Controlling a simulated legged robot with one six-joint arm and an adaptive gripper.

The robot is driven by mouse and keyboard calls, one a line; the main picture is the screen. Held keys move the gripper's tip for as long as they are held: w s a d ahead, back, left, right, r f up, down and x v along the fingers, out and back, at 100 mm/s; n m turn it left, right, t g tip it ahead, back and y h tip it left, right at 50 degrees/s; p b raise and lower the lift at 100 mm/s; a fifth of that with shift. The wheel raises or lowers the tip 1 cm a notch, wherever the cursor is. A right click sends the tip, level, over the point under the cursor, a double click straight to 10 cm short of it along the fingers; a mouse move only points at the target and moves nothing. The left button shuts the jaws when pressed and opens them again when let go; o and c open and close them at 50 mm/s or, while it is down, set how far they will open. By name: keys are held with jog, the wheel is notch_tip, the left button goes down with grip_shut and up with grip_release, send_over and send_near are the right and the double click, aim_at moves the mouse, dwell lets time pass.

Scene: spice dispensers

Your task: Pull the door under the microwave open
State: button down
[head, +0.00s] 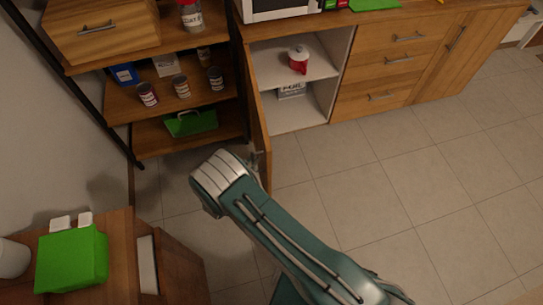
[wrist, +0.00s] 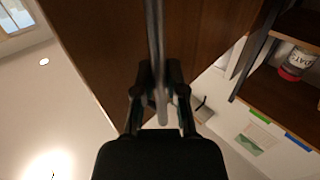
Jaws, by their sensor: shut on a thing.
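The wooden door (head: 265,145) under the microwave (head: 278,9) stands swung well out from its cabinet and shows nearly edge-on in the head view. In the wrist view its brown panel (wrist: 95,50) fills the upper middle. The metal bar handle (wrist: 154,32) runs down between the fingers. My gripper (wrist: 160,75) is shut on this handle. In the head view my gripper (head: 257,158) is mostly hidden behind my arm, near the door's outer edge. Inside the open cabinet, a red-and-white pot (head: 298,61) sits on the shelf and a box (head: 291,91) lies below.
Wooden shelves (head: 190,141) with cans and a green crate (head: 190,123) stand left of the door. A wooden unit with a green box (head: 72,259) is at the lower left. Drawers (head: 388,60) are right of the cabinet. Tiled floor (head: 420,190) is clear at right.

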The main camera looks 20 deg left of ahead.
jog(key=shift+s+a, duration=0.45)
jog(key=shift+a, duration=0.4)
jog(key=shift+s+a, duration=0.4)
jog(key=shift+a, duration=0.4)
jog(key=c, duration=0.7)
grip_release()
jog(key=v, duration=1.2)
jog(key=shift+f, duration=0.1)
jog(key=shift+w, duration=0.1)
